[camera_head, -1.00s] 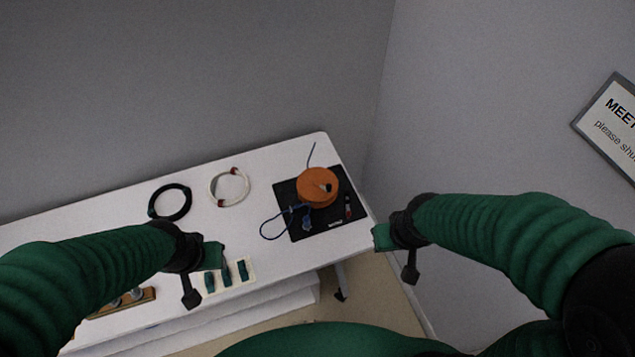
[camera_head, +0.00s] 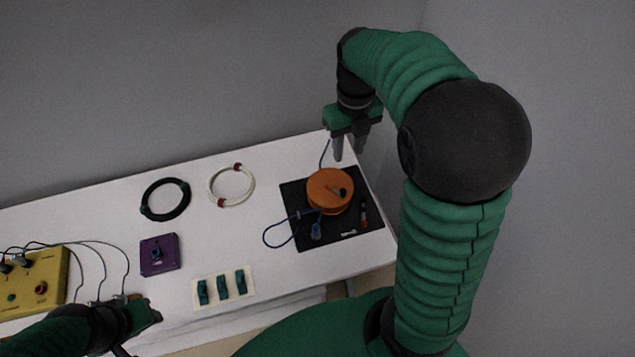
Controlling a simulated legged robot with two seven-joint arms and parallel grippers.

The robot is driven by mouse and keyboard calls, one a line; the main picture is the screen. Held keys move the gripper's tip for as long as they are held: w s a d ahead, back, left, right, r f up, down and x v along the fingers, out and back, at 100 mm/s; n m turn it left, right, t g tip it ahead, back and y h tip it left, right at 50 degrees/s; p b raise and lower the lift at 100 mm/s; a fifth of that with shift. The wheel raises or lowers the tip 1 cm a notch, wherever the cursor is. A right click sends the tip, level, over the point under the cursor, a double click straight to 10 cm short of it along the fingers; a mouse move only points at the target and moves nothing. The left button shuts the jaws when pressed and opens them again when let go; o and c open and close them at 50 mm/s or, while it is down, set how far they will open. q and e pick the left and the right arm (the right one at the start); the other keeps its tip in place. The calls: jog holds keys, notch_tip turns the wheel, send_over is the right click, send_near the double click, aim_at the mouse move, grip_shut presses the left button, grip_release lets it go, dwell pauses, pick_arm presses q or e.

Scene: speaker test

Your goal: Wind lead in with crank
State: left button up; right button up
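The orange reel (camera_head: 324,191) sits on a black mat (camera_head: 295,238) at the table's right end. Its small dark crank knob (camera_head: 342,192) shows on top. The blue lead (camera_head: 270,228) lies in a loop to the left of the reel, and another blue length rises behind it. My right gripper (camera_head: 349,152) points down above the table's back edge, just behind the reel. Its fingers are apart with nothing seen between them. My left gripper (camera_head: 150,322) is at the table's front edge, lower left; its fingers cannot be made out.
A black cable ring (camera_head: 147,198) and a white one (camera_head: 211,190) lie left of the mat. A purple box (camera_head: 159,264), a yellow box with knobs and leads (camera_head: 38,285), and a pale plate (camera_head: 211,301) with green pieces are nearer the front. Bare white table lies between.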

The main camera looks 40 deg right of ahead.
jog(key=b, duration=0.1)
send_over(344, 190)
notch_tip(344, 190, down, 6)
notch_tip(344, 190, down, 10)
jog(key=shift+d+r+b, duration=0.1)
jog(key=shift+r+b, duration=0.05)
jog(key=shift+b, duration=0.95)
jog(key=shift+f, duration=0.4)
jog(key=shift+a, duration=0.2)
jog(key=shift+c, duration=0.5)
grip_shut()
